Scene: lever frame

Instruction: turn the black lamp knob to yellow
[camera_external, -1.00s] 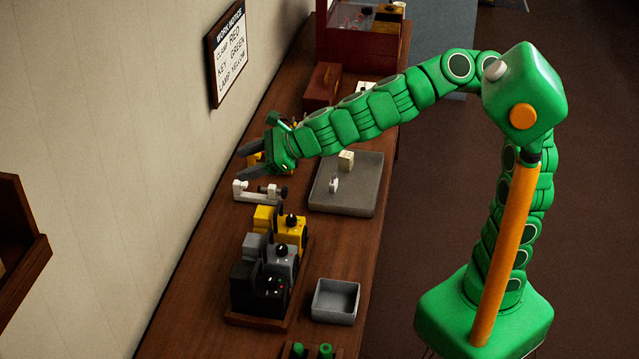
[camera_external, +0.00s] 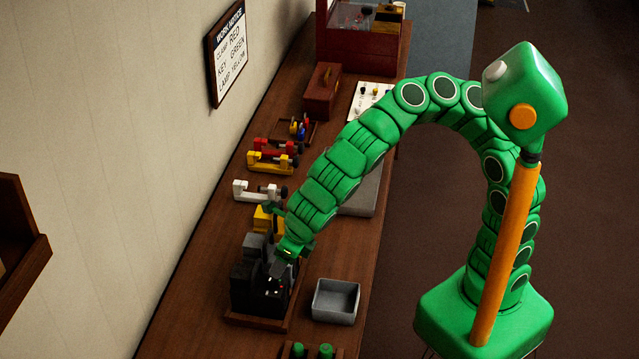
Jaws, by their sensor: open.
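The black lamp (camera_external: 246,288) stands in a wooden tray on the bench, at the near end of a row of similar units. Its face has small red and white marks, and its knob is hidden or too small to make out behind my gripper. My gripper (camera_external: 277,268) is open and points down at the top of the black lamp and the grey unit (camera_external: 252,246) behind it. Whether it touches either one I cannot tell. The yellow unit (camera_external: 263,217) is partly hidden by my arm. A wall notice (camera_external: 228,53) reads "LAMP YELLOW" on its last line.
A grey open box (camera_external: 336,301) is right of the lamp tray. Green-topped items (camera_external: 326,351) stand at the front. White (camera_external: 255,191), yellow (camera_external: 268,163) and red (camera_external: 276,148) clamp-like devices lie further back.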

